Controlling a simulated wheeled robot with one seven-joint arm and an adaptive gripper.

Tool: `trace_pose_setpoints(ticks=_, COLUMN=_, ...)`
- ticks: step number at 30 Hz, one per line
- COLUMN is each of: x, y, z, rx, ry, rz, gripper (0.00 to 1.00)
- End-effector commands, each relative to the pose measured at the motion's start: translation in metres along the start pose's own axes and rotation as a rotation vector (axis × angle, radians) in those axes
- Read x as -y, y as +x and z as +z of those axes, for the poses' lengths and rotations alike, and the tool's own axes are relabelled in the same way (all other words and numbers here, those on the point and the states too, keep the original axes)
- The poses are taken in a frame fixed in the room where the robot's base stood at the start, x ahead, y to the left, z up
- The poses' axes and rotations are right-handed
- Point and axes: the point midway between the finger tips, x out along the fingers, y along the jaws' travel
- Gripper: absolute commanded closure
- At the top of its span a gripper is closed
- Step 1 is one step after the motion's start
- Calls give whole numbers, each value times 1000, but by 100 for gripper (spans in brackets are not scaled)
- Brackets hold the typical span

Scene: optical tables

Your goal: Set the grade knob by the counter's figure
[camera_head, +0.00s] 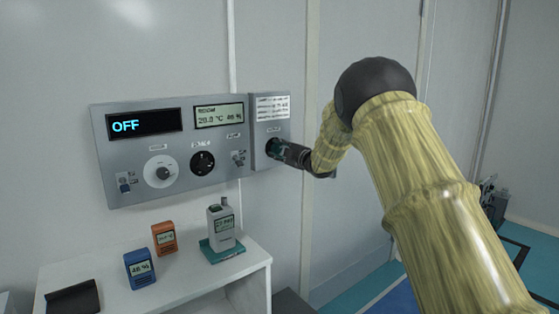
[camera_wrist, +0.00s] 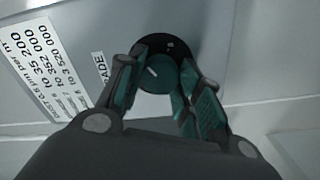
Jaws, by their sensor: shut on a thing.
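The grade knob is a round teal knob (camera_wrist: 155,76) with a pale pointer line on a black disc, seen in the wrist view beside the partly hidden word GRADE. My gripper (camera_wrist: 156,88) has its two fingers on either side of the knob, shut on it. In the head view my gripper (camera_head: 277,148) reaches the small right-hand panel (camera_head: 259,120) and hides the knob. A white label of grade figures (camera_head: 271,107) sits above it. The counter (camera_head: 222,222) is a pale handheld unit with a small screen, upright on a teal base; its figure is too small to read surely.
The main wall panel (camera_head: 140,190) has a display reading OFF (camera_head: 144,124), a room display of about 20.0 °C and 46 % (camera_head: 219,115), a white dial (camera_head: 161,171), a black knob (camera_head: 203,162) and switches. Blue (camera_head: 140,268) and orange (camera_head: 164,238) meters stand on the white shelf (camera_head: 200,290).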

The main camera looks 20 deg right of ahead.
Motion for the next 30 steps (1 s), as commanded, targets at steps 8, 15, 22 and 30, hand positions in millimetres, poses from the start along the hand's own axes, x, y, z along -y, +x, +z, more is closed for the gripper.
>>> trace_pose_setpoints(ticks=8, x=5, y=1, z=1, rx=-2, ry=-266, rz=2, gripper=89)
trace_pose_setpoints(ticks=15, x=6, y=0, z=1, rx=-2, ry=-494, rz=1, gripper=89)
trace_pose_setpoints(ticks=22, x=7, y=1, z=2, rx=-1, ry=-701, rz=0, gripper=89)
trace_pose_setpoints(ticks=30, x=6, y=0, z=2, rx=-1, ry=-891, rz=-1, gripper=89)
